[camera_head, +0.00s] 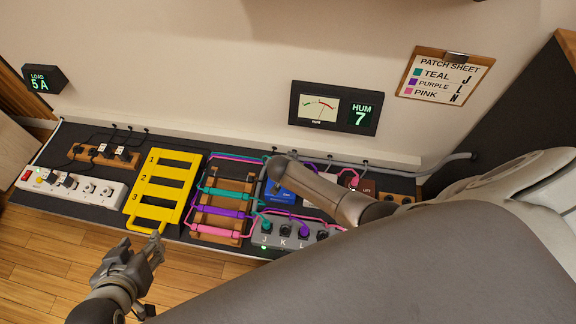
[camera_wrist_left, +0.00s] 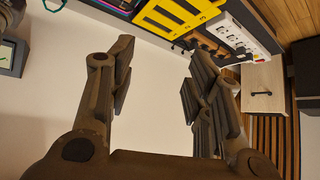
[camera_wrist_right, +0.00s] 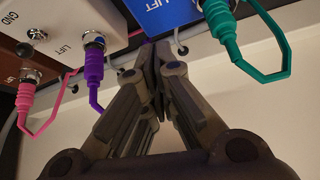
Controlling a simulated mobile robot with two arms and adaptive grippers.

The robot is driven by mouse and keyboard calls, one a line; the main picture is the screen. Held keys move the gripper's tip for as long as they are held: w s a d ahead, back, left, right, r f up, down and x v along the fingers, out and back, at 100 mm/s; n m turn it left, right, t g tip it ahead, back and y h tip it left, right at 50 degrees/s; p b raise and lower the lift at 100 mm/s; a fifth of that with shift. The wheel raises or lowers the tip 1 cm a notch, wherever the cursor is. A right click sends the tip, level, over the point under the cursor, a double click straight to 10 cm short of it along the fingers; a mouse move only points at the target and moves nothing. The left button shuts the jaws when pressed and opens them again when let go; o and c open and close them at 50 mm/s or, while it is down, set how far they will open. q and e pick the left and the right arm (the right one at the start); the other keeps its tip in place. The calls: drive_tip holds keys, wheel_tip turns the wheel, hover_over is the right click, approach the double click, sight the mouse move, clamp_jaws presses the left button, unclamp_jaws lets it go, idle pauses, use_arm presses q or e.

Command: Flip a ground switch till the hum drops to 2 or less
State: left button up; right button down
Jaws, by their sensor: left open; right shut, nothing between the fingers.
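The hum meter (camera_head: 334,108) on the wall reads HUM 7. In the right wrist view, a white box (camera_wrist_right: 110,20) has a black-tipped switch (camera_wrist_right: 37,33) between the words GND and LIFT. Beside it are a brown box (camera_wrist_right: 12,65) and a blue box (camera_wrist_right: 165,20), each with LIFT lettering. My right gripper (camera_wrist_right: 155,60) is shut and empty, near the white and blue boxes. I cannot tell whether it touches either. In the head view my right arm covers much of the boxes. My left gripper (camera_head: 135,252) is open and empty, in front of the bench at left.
Pink, purple and teal cables (camera_wrist_right: 260,75) hang beside my right gripper. A yellow numbered rack (camera_head: 163,187), a power strip (camera_head: 72,187), a cable ladder (camera_head: 220,217) and a JKL socket box (camera_head: 283,236) occupy the bench. The patch sheet (camera_head: 444,78) hangs at right.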

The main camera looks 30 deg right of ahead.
use_arm(q)
drive_tip(key=s+a+g+y+p, duration=0.1)
drive_tip(key=s+a+g+p, duration=0.3)
drive_tip(key=s, duration=0.4)
wheel_tip(320, 180, down, 6)
drive_tip(key=w+d+g, duration=0.1)
drive_tip(key=shift+w+p, duration=0.15)
drive_tip(key=shift+p, duration=0.3)
use_arm(e)
drive_tip(key=s+v, duration=0.1)
drive_tip(key=v, duration=0.8)
drive_tip(key=shift+a+f, duration=0.15)
drive_tip(key=shift+a, duration=0.1)
use_arm(q)
drive_tip(key=shift+r, duration=0.1)
use_arm(e)
drive_tip(key=shift+s, duration=0.15)
